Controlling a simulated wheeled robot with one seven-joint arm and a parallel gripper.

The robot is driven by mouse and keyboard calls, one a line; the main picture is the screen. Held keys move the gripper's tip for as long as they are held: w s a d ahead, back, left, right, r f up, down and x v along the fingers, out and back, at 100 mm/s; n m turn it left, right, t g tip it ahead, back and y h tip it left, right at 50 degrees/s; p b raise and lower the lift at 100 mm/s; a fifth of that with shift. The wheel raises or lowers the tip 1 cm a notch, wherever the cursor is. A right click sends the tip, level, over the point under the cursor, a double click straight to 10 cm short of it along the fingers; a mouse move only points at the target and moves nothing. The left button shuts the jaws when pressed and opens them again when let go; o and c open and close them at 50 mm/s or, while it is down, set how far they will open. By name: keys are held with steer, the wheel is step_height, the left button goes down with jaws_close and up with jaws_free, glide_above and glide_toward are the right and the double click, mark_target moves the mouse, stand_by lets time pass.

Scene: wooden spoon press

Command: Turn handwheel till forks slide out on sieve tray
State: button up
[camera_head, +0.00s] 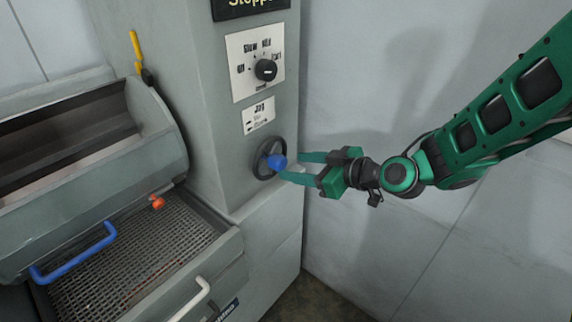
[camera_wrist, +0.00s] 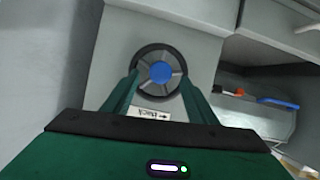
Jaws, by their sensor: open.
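The handwheel is a dark round wheel (camera_head: 262,158) with a blue knob at its centre, on the grey machine's column below the jog label. It also shows in the wrist view (camera_wrist: 145,60), straight ahead of the fingers. My gripper (camera_head: 291,167) is open, its two green fingers pointing at the wheel from the right; in the wrist view they stand either side of the wheel's lower half. Whether they touch it I cannot tell. The sieve tray (camera_head: 130,265) is a mesh tray at the lower left, with a small orange-red item (camera_head: 157,202) at its back edge. No forks are clearly visible.
Above the wheel are a selector dial (camera_head: 265,70) and a jog label (camera_head: 258,115). A hood with a blue handle (camera_head: 75,262) stands over the tray at the left. A white handle (camera_head: 190,302) is on the tray's front. Open space lies right of the column.

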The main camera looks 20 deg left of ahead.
mark_target(284, 164)
steer(key=shift+x, duration=2.6)
steer(key=shift+c, duration=0.6)
steer(key=c, duration=0.9)
